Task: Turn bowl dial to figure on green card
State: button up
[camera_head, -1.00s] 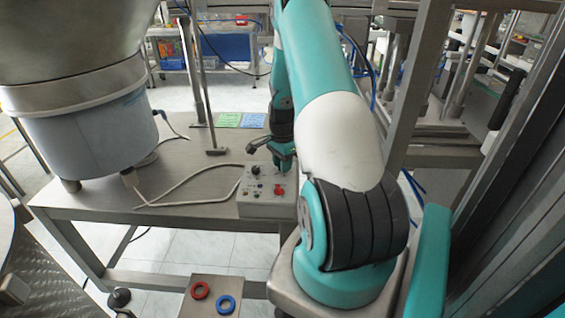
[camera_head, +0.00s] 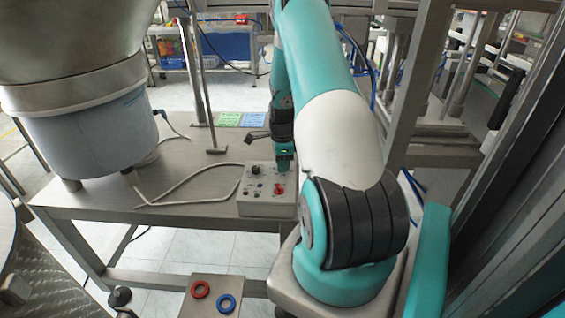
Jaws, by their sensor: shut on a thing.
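The grey control box (camera_head: 265,204) sits near the front right of the steel table. On its top are a black knob (camera_head: 256,170), a red knob (camera_head: 279,188) and small buttons. The green card (camera_head: 229,119) lies flat toward the table's back, with writing too small to read. My gripper (camera_head: 284,169) points down at the back right of the box top. It is shut on a dial there, which its jaws hide. The dial's pointer and scale cannot be seen.
A blue card (camera_head: 254,120) lies right of the green one. The large bowl feeder (camera_head: 88,130) stands at the left. A pale cable (camera_head: 190,180) runs across the table to the box. A metal post (camera_head: 205,90) stands behind. Red (camera_head: 200,289) and blue (camera_head: 227,304) rings lie in front.

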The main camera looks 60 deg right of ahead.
jog(key=o, duration=0.9)
jog(key=shift+o, duration=0.2)
jog(key=shift+r, duration=0.15)
notch_tip(320, 180, up, 17)
jog(key=shift+b, duration=0.35)
jog(key=shift+r, duration=0.1)
